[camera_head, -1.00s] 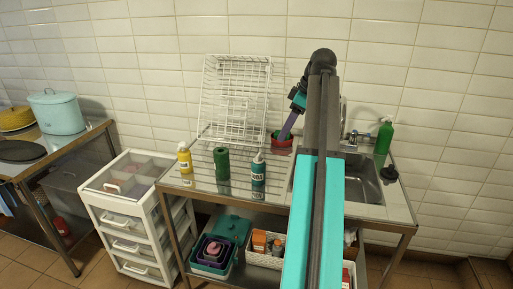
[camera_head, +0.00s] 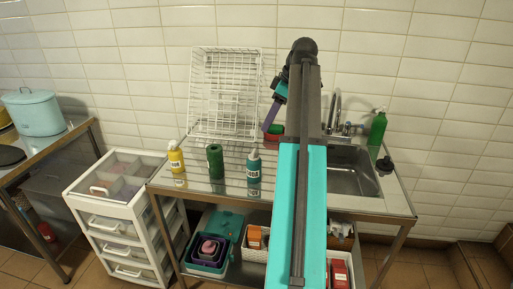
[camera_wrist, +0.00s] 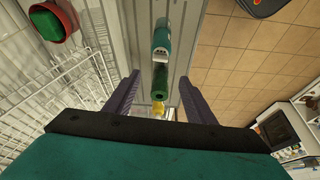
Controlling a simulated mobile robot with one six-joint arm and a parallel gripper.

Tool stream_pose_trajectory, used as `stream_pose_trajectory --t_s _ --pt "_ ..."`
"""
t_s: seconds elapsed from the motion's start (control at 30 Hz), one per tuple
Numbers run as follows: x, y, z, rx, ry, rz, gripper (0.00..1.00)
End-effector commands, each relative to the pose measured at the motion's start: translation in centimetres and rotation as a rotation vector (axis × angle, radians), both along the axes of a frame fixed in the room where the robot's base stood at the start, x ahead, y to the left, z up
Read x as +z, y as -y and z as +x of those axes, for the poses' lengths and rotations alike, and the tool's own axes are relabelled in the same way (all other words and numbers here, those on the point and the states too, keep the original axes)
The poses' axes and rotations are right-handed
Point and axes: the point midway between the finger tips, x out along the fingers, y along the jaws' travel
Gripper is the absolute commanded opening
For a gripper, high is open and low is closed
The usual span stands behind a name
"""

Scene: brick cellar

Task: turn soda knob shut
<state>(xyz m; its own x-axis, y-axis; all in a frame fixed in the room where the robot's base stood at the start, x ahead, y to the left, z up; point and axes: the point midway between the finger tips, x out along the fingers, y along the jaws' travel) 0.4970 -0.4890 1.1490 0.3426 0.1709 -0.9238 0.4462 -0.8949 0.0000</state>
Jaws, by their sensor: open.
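I cannot pick out a knob that is clearly the soda knob. A metal faucet (camera_head: 337,112) with small fittings stands behind the sink (camera_head: 350,178), partly hidden by my arm. My gripper (camera_head: 269,119) points downward over the back of the metal counter, near a red and green container (camera_head: 275,130). In the wrist view my gripper (camera_wrist: 158,96) is open, with purple fingers apart and nothing held. Beyond the fingers lie a teal bottle (camera_wrist: 161,40), a green bottle (camera_wrist: 160,75) and a yellow bottle (camera_wrist: 158,108) on the counter.
A white wire rack (camera_head: 225,90) leans against the tiled wall left of my gripper. A green pump bottle (camera_head: 377,128) and a dark round item (camera_head: 384,165) stand right of the sink. A white drawer unit (camera_head: 120,215) stands at the left.

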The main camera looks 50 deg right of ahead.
Motion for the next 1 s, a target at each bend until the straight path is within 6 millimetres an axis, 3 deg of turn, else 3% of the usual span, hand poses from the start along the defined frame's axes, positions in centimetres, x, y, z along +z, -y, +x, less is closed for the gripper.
stream_pose_trajectory --t_s 1.0 --pt "-10.8 -2.0 3.9 -0.003 0.001 0.001 0.50"
